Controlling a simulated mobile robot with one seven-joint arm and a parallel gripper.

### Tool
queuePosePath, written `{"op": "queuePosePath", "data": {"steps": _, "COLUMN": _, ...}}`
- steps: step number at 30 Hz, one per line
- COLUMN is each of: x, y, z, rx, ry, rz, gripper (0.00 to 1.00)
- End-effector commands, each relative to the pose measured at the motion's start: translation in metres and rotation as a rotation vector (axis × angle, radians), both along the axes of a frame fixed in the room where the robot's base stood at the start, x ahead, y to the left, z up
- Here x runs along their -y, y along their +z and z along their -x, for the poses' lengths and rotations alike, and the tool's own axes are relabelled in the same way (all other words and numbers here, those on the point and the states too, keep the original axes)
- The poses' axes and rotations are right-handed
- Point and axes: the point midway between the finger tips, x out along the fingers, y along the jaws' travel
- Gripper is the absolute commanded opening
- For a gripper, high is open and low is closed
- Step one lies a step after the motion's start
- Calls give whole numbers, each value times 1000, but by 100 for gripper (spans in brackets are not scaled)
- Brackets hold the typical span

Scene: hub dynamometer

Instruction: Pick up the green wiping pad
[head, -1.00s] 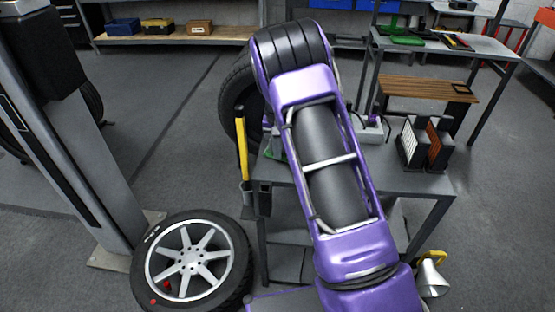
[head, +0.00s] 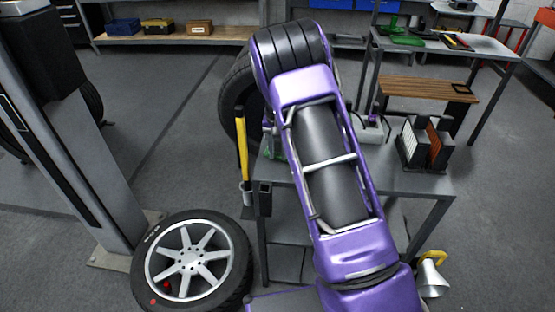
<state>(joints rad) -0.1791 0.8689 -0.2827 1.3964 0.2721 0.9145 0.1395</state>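A small green patch (head: 273,152) shows at the left edge of the grey table, beside my purple arm. Most of it is hidden, so I cannot tell whether it is the green wiping pad. My gripper is hidden behind my arm, which reaches across the table and covers its middle. I cannot see whether it touches or holds anything.
A grey table (head: 420,183) holds a rack of upright panels (head: 428,145). A yellow-handled tool (head: 242,150) hangs at its left side. A wheel (head: 192,262) lies on the floor at front left. Green items (head: 402,36) lie on the back bench.

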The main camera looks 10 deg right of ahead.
Motion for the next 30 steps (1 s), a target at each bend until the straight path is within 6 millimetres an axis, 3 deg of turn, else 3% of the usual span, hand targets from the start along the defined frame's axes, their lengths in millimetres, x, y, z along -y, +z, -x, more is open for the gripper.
{"op": "queuePosePath", "data": {"steps": 1, "x": 0, "y": 0, "z": 0, "rx": 0, "ry": 0, "rz": 0, "gripper": 42}}
{"op": "queuePosePath", "data": {"steps": 11, "x": 0, "y": 0, "z": 0, "rx": 0, "ry": 0, "rz": 0, "gripper": 100}}
{"op": "queuePosePath", "data": {"steps": 22, "x": 0, "y": 8, "z": 0, "rx": 1, "ry": 0, "rz": -1, "gripper": 100}}
{"op": "queuePosePath", "data": {"steps": 30, "x": 3, "y": 54, "z": -3, "rx": 5, "ry": -1, "rz": 0, "gripper": 100}}
